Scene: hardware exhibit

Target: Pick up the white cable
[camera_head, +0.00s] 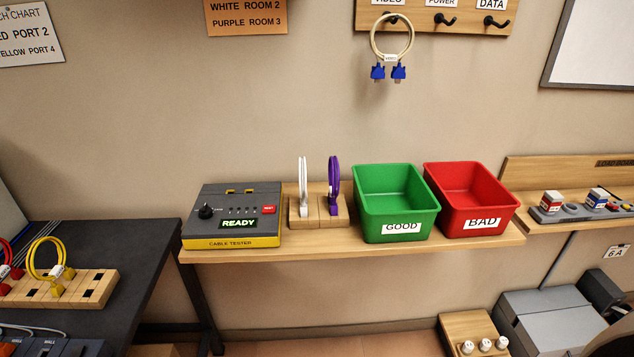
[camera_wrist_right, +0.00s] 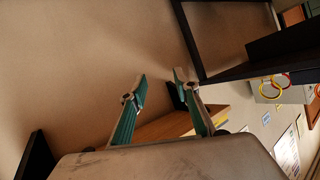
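The white cable (camera_head: 303,186) stands as a narrow upright loop in a wooden holder (camera_head: 318,219) on the wall shelf. The purple cable (camera_head: 333,186) stands just to its right in the same holder. My right gripper (camera_wrist_right: 160,80) shows in the right wrist view with its two fingers apart and nothing between them. No gripper shows in the head view, and my left gripper is in neither view.
The cable tester (camera_head: 232,216) is left of the holder. Green GOOD (camera_head: 401,229) and red BAD (camera_head: 482,223) bins are right of it. A cream cable (camera_head: 376,40) with blue plugs hangs above. Yellow cables (camera_head: 33,260) stand on the left table.

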